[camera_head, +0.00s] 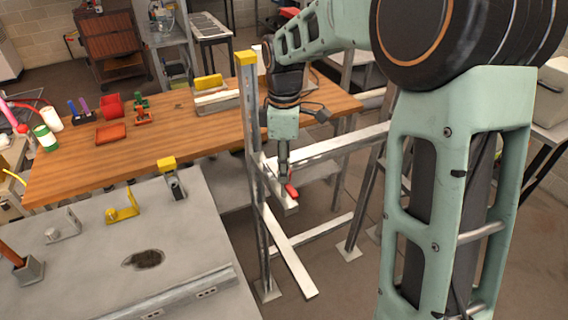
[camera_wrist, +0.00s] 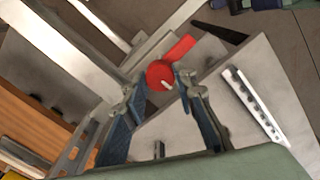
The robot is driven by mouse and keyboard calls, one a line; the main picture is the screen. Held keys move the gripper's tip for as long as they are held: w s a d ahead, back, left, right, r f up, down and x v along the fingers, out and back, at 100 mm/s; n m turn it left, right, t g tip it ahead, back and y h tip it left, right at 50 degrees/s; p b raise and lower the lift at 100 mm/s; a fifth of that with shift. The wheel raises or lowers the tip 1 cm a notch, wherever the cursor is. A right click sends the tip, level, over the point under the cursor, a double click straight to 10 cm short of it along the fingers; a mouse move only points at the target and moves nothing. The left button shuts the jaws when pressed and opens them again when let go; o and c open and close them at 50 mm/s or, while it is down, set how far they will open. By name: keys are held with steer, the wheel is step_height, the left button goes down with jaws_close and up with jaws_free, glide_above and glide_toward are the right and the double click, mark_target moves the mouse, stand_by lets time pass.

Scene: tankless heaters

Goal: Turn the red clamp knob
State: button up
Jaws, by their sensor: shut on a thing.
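The red clamp knob (camera_wrist: 160,74) is round, with a small pale mark on its face. In the wrist view it sits between the two fingertips of my gripper (camera_wrist: 157,84), which is shut on it. A red bar-shaped piece (camera_wrist: 181,47) lies just beyond the knob. In the head view my gripper (camera_head: 284,174) points down at the metal frame, and a red part (camera_head: 291,191) shows just below it. My fingers and the small scale hide much of the knob in the head view.
The upright metal post with a yellow top (camera_head: 251,150) stands close left of my gripper. Pale bars of the frame (camera_head: 290,252) run around and below it. A wooden table (camera_head: 120,160) and a grey metal table (camera_head: 190,230) stand to the left.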

steer(key=shift+n, duration=1)
steer(key=o, duration=1.2)
steer(key=shift+c, duration=0.2)
steer(key=shift+r, duration=0.1)
step_height(320, 180, up, 12)
